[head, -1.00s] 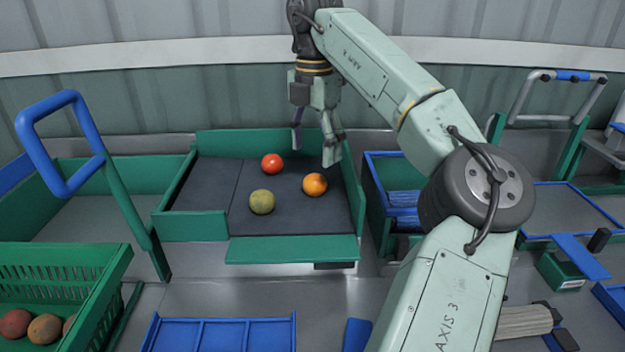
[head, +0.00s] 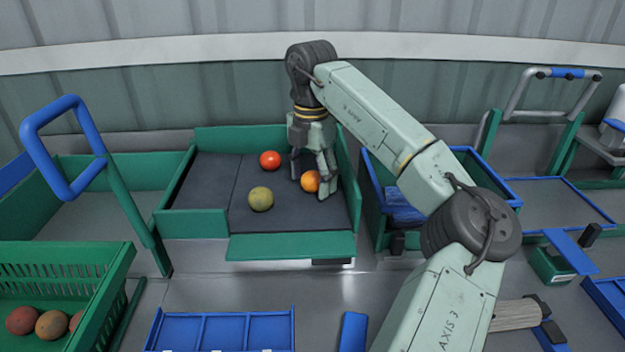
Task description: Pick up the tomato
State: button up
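A red tomato (head: 270,160) lies on the dark mat of a green-walled tray (head: 291,246), near the back. A yellow-green round fruit (head: 261,199) lies nearer the front. An orange round fruit (head: 310,182) lies to the right of both. My gripper (head: 308,186) is low over the mat at the orange fruit, pointing down with its fingers spread. One finger is to the fruit's left and another at its right, partly covering it. I cannot tell whether they touch it. The red tomato is left of the gripper, apart from it.
A green crate (head: 65,255) with several reddish fruits stands front left. A blue handle (head: 62,147) rises left of the tray. A blue-rimmed bin (head: 375,205) stands close right of the tray. A blue divided tray (head: 220,330) lies in front.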

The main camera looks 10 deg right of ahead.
jog(key=c, duration=0.8)
jog(key=shift+c, duration=0.2)
